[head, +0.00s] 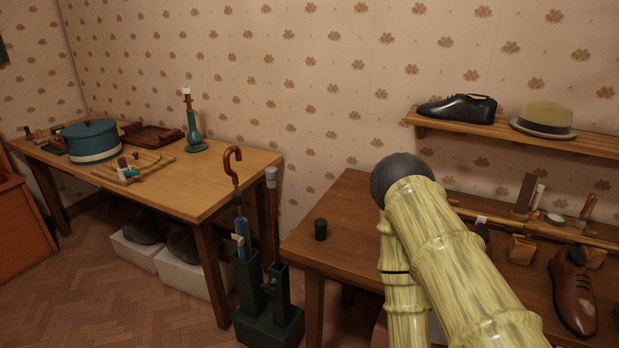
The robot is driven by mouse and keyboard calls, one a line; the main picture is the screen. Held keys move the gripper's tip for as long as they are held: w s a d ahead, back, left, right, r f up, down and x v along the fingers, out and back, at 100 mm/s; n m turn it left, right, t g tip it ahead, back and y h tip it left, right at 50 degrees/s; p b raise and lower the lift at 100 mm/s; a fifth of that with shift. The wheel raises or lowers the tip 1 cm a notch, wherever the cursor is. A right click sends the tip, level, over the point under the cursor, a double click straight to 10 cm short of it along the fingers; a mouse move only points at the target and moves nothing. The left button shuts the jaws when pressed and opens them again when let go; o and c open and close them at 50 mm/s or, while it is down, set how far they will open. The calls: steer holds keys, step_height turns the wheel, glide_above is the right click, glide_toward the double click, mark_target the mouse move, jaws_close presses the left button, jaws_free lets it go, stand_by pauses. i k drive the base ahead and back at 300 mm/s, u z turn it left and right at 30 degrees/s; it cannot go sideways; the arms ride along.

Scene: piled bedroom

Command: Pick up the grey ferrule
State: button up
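A small dark grey, nearly black cylinder (320,229) stands upright near the left end of the brown table on the right; it may be the grey ferrule. A stick with a pale grey cap (271,176) stands in the dark green stand, and I cannot tell whether that cap is a ferrule. My arm, with a bamboo-like surface and a dark round joint, fills the right middle of the head view. It hides part of the right table. My gripper is outside the picture.
An umbrella with a hooked handle (233,165) rises from the green stand (270,325) between the tables. A brown shoe (573,291) lies at right, below a wall shelf (466,125).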

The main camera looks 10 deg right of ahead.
mark_target(271, 172)
steer(key=z, duration=0.5)
steer(key=k, duration=0.6)
steer(key=z, duration=0.65)
steer(key=i, duration=0.6)
steer(key=u, duration=0.95)
steer(key=i, duration=0.75)
steer(key=u, duration=0.8)
